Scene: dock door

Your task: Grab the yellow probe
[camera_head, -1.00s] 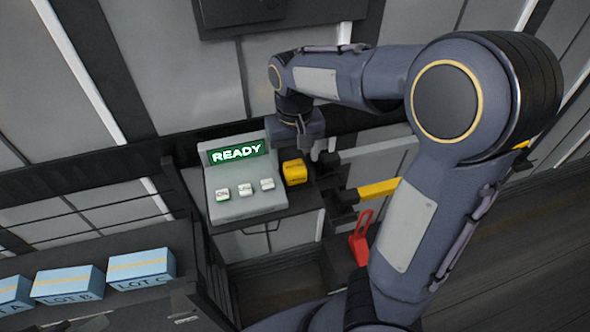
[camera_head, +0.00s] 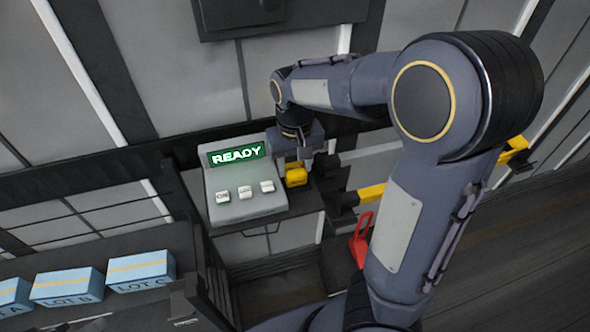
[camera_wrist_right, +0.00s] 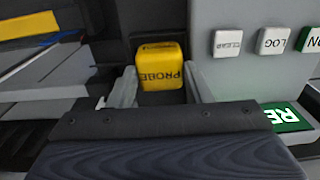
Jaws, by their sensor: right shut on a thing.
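The yellow probe (camera_head: 296,176) is a small block beside the right side of the grey console. In the right wrist view the probe (camera_wrist_right: 160,66) shows the word PROBE and sits between the fingers. My right gripper (camera_wrist_right: 160,88) is shut on the probe. In the head view my right gripper (camera_head: 299,160) comes down over the probe from behind, and partly hides it.
The grey console (camera_head: 240,178) has a green READY screen and three white buttons, close beside the gripper. A yellow bar (camera_head: 372,193) and a red handle (camera_head: 361,240) are to the right. Blue lot boxes (camera_head: 140,270) sit at lower left.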

